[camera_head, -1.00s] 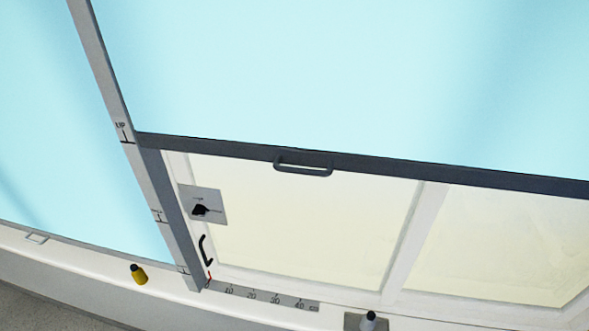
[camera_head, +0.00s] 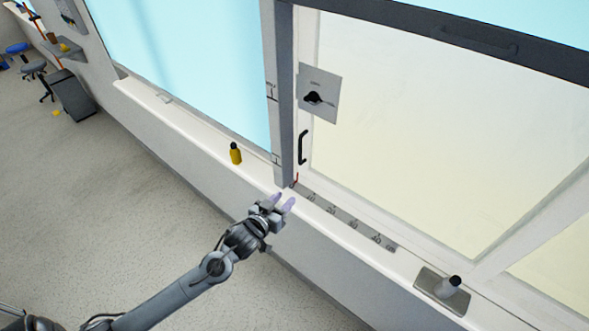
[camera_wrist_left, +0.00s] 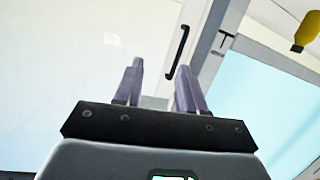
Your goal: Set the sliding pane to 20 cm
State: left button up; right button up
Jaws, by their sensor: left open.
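The sliding pane (camera_head: 420,120) is a pale glass panel in a white frame. Its black upright handle (camera_head: 302,147) is near its left edge. The handle also shows in the left wrist view (camera_wrist_left: 178,52), beyond and a little right of the fingers. A grey scale (camera_head: 345,219) with numbered marks runs along the sill below. A small red pointer (camera_head: 294,181) is at the scale's left end, before the first number. My left gripper (camera_head: 283,201) is open and empty, in front of the sill, below the handle and apart from it. My right gripper is out of view.
A plate with a black rotary knob (camera_head: 314,98) is above the handle. A grey plate with a grey-and-black knob (camera_head: 447,287) is at right.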

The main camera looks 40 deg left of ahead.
pick_arm(q)
jog(key=w+a+r+t+b, duration=0.1)
jog(key=w+a+b, duration=0.3)
jog(key=w, duration=0.5)
jog(key=w+a+r+t+y+b, duration=0.1)
jog(key=w+a+b, duration=0.3)
jog(key=w, duration=0.5)
jog(key=shift+a+r+m+t+y, duration=0.3)
jog(key=shift+a+r, duration=0.1)
jog(key=shift+a, duration=0.15)
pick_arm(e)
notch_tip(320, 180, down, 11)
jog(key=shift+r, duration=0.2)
pick_arm(q)
jog(key=shift+c, duration=0.3)
grip_shut()
